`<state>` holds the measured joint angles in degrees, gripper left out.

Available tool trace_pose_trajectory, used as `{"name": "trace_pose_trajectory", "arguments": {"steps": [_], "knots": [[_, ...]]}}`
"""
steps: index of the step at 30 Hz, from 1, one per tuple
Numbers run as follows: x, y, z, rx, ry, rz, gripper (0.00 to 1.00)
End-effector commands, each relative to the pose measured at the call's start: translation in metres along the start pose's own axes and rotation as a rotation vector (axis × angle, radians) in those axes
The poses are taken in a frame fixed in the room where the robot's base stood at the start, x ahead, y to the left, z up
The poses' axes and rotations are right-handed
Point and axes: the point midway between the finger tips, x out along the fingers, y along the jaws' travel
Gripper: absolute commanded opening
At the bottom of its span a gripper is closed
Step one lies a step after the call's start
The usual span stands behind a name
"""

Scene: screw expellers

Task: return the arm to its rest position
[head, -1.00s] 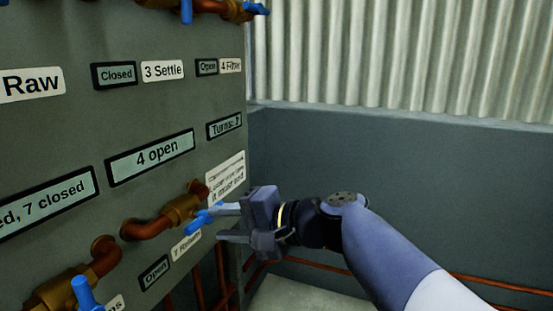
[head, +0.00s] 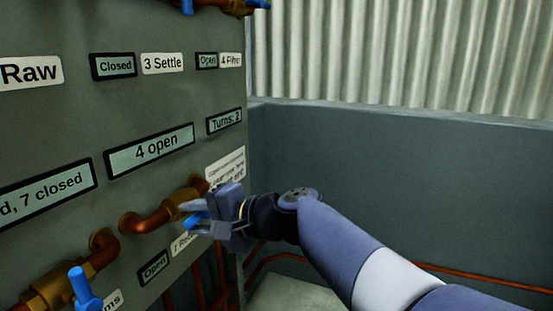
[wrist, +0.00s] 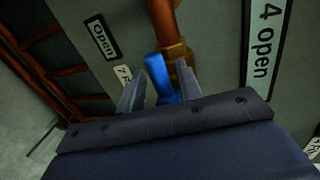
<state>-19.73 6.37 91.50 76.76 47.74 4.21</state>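My gripper (head: 196,209) is at the lower right of the grey panel, by the valve labelled 7. Its fingers are apart, one above and one below the blue valve handle (head: 194,220). In the wrist view the handle (wrist: 164,88) lies between the two fingertips (wrist: 158,86), with gaps that look small. I cannot tell whether a finger touches it. My arm reaches in from the lower right, extended toward the panel and not folded back. The brass valve body (head: 181,205) is just behind the fingers. The label by valve 7 is partly hidden by my gripper.
The grey panel (head: 60,125) fills the left, with copper pipes and another blue handle (head: 82,285) at lower left. Displays read "4 open" (head: 150,150), "Turns: 2" (head: 224,121) and "Open" (head: 153,267). Free room lies right of the panel, before the dark wall (head: 400,180).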

Motion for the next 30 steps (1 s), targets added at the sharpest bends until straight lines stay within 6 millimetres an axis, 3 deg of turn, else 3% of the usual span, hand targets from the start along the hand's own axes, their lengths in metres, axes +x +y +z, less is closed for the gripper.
{"name": "trace_pose_trajectory", "arguments": {"steps": [1,13,30], "knots": [[-0.0042,-0.0089,-0.0015,0.031,-0.004,0.0,0.34],[-0.0051,-0.0105,-0.002,0.25,-0.063,0.0,0.34],[-0.0053,-0.0091,-0.0021,0.288,-0.073,-0.002,0.34]]}}
